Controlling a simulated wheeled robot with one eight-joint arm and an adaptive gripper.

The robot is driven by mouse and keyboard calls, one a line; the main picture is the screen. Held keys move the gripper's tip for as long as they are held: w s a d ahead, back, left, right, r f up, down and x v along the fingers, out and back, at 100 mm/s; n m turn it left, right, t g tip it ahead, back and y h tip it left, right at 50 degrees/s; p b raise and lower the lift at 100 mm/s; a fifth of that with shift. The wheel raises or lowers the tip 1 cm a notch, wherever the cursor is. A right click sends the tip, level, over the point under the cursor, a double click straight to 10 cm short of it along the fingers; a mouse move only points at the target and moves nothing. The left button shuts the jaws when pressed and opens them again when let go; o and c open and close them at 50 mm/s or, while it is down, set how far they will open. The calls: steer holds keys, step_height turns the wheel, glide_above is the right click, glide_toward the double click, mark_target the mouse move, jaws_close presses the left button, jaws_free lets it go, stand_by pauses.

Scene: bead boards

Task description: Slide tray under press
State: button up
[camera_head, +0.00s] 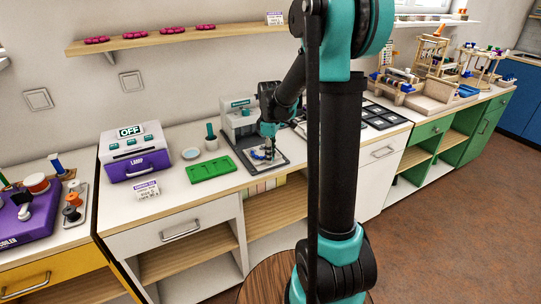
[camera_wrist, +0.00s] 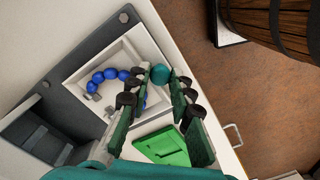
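A white, shallow square tray (camera_wrist: 88,72) sits on a dark grey base plate (camera_wrist: 128,18) in the wrist view. A curve of blue beads (camera_wrist: 97,78) and a small grey piece lie in it. A teal ball (camera_wrist: 160,74) is at the tray's right side. The grey press (camera_head: 238,118) stands behind the plate in the head view. My gripper (camera_wrist: 159,80) points down, its fingertips on either side of the ball. Whether they touch it is unclear. In the head view, my gripper (camera_head: 268,152) is low over the plate, hiding part of the tray.
A green board (camera_head: 211,168) lies left of the plate. A teal-handled item (camera_head: 211,137) and a purple machine marked OFF (camera_head: 137,152) stand farther left. Dark square panels (camera_head: 380,116) lie to the right. The counter's front edge is close to the plate.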

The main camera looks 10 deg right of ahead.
jaws_close()
glide_toward(258, 149)
step_height(258, 149, down, 5)
steer(key=shift+s+f, duration=0.1)
steer(key=shift+f, duration=0.1)
steer(key=shift+o, duration=2.2)
jaws_free()
steer(key=shift+a, duration=0.1)
steer(key=shift+o, duration=0.8)
step_height(258, 149, up, 12)
